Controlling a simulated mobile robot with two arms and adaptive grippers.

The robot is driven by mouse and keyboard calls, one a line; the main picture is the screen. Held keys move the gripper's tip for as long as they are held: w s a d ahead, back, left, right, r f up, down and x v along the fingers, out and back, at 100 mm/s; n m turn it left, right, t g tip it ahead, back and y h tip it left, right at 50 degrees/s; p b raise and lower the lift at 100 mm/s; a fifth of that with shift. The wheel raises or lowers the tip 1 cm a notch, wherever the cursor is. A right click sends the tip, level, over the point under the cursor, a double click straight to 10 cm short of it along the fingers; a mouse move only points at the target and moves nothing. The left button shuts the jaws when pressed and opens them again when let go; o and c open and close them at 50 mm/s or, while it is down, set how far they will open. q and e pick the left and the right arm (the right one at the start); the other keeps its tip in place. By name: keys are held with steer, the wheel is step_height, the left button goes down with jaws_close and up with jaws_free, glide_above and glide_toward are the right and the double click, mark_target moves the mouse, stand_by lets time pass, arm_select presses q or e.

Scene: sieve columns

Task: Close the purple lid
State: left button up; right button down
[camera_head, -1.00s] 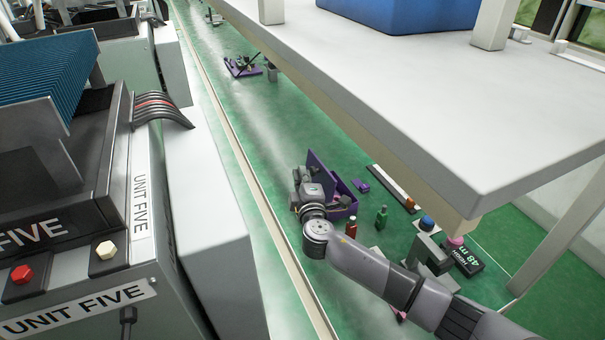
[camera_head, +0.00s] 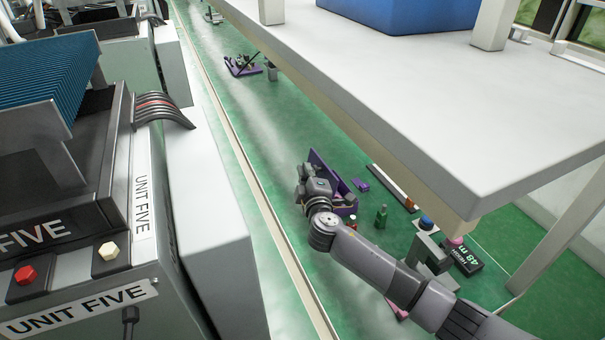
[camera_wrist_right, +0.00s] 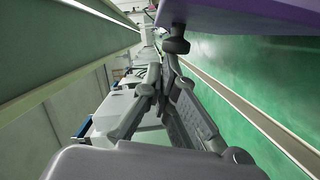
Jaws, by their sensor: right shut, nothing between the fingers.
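The purple lid (camera_head: 319,160) stands raised on the left side of a purple box (camera_head: 349,209) on the green floor, in the head view. The box is partly hidden behind my right arm and holds small items. My right gripper (camera_head: 303,185) is shut and empty, close by the left side of the lid; I cannot tell in the head view whether it touches. In the right wrist view the closed fingers (camera_wrist_right: 172,62) sit just below a large purple surface (camera_wrist_right: 245,14) along the top edge. My left gripper is not in view.
A green bottle (camera_head: 381,216) and a red-capped bottle (camera_head: 351,222) stand near the box. A small purple piece (camera_head: 360,185) lies beyond it. A white table (camera_head: 440,110) overhangs on the right; grey machines (camera_head: 200,200) stand left.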

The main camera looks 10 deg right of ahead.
steer(key=w+d+f+m+g+y+p, duration=0.2)
steer(key=d+m, duration=0.6)
steer(key=d, duration=0.4)
steer(key=shift+w+f+m+y+p, duration=0.15)
steer(key=shift+f+m+y+p, duration=0.3)
steer(key=shift+p, duration=0.85)
steer(key=shift+f, duration=0.15)
